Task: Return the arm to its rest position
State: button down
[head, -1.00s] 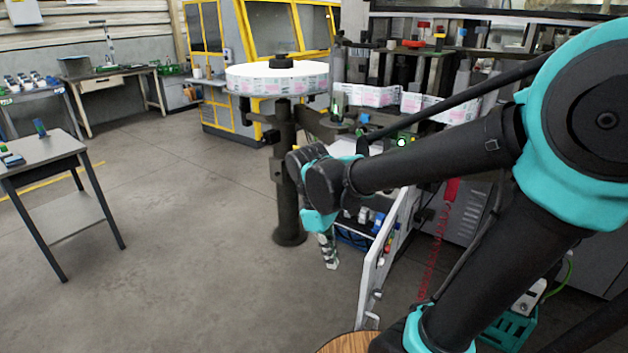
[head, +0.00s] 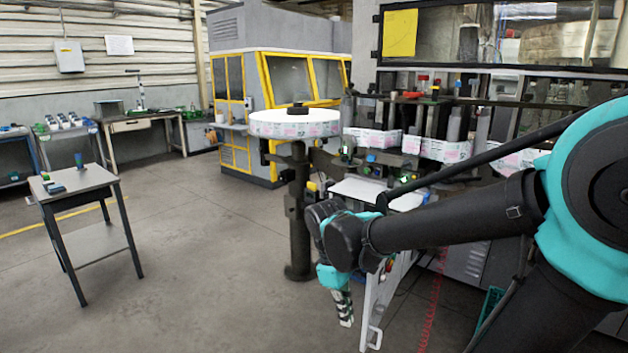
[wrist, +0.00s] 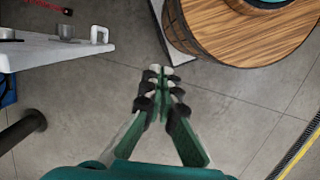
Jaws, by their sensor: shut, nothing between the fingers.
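My gripper (head: 345,309) hangs at the end of my arm in the head view, pointing down over open floor. It is close to the white panel with a handle (head: 378,300), on its left side, and I cannot tell the exact gap. In the wrist view my gripper (wrist: 162,74) has its fingertips together with nothing between them. The grey floor shows beneath it. My teal and black arm is bent and reaches in from the right of the head view.
The labelling machine (head: 480,160) stands behind my arm, with a large label reel (head: 295,125) on a dark post (head: 297,220). A small grey table (head: 85,185) is at the left. A round wooden top (wrist: 245,35) shows in the wrist view. Open floor lies between.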

jog(key=w+d+f+m+t+y, duration=0.1)
jog(key=d+f+m+t+y, duration=0.1)
jog(key=d+f+m+t, duration=0.3)
jog(key=d+f+m, duration=0.3)
jog(key=d+m, duration=0.3)
jog(key=shift+w+d+t, duration=0.3)
jog(key=shift+d, duration=0.05)
